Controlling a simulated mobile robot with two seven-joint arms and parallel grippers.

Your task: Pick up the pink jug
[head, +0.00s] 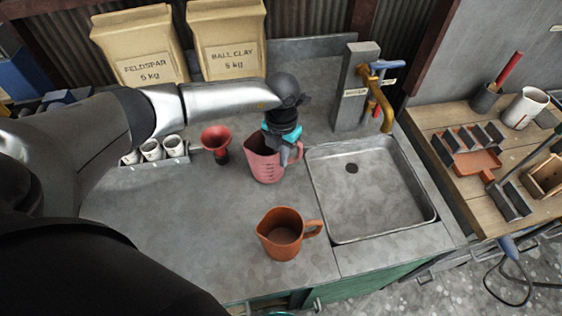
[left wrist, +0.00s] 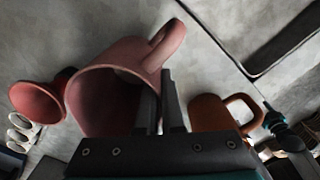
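The pink jug (head: 265,168) stands on the grey counter left of the sink, and it also shows in the left wrist view (left wrist: 97,100) with its handle towards the upper right. My left gripper (head: 291,155) is down at the jug's handle side. In the left wrist view its two dark fingers (left wrist: 160,82) reach the handle and rim area with a narrow gap between them. I cannot tell whether they grip the handle. A teal and dark part at the right of the left wrist view seems to be my right gripper (left wrist: 276,125); its fingers are unclear.
An orange jug (head: 281,236) stands nearer on the counter. A red funnel (head: 216,142) and a rack of white cups (head: 151,150) are left of the pink jug. The sink (head: 372,190) and brass tap (head: 380,100) are to the right. Two bags stand behind.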

